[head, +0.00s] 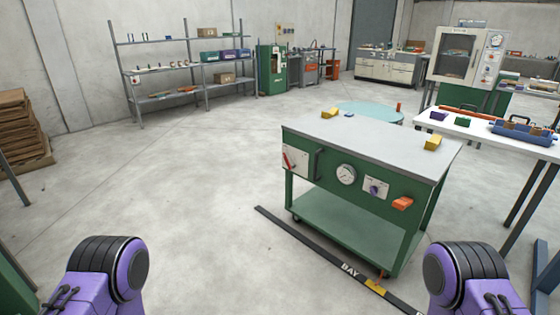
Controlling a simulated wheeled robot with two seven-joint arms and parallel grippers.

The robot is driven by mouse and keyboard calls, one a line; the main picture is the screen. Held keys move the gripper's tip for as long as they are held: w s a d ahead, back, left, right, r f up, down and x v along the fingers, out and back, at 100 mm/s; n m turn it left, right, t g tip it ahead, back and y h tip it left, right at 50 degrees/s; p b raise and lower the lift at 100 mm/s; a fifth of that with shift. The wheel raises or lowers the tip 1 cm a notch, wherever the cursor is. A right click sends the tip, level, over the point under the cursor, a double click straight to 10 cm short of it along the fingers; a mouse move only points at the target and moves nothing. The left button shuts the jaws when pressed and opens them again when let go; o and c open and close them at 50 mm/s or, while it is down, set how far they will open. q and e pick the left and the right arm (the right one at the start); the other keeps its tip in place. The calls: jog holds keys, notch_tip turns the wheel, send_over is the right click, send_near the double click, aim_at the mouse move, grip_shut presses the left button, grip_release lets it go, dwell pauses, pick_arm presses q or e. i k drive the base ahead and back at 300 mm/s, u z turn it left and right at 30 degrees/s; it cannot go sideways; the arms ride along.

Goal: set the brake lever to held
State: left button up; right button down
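A green wheeled cart (373,237) with a grey top stands ahead of me, right of centre. On the left of its front is a white plate (296,158) with a small red lever (287,160), which looks tilted; it may be the brake lever. Any marking on the plate is too small to read. An orange handle (402,204) sticks out at the right of the front. My purple arm links show at the lower left and lower right, well short of the cart. Neither gripper is in view.
The cart front also has a dial gauge (346,173) and a knob plate (376,187). A black floor strip (318,252) runs before it. A white table (465,128) stands at the right. A shelf rack (190,68) is at the back.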

aim_at(285, 156)
jog(key=u, duration=0.5)
jog(key=i, duration=8.3)
jog(key=z, duration=5.15)
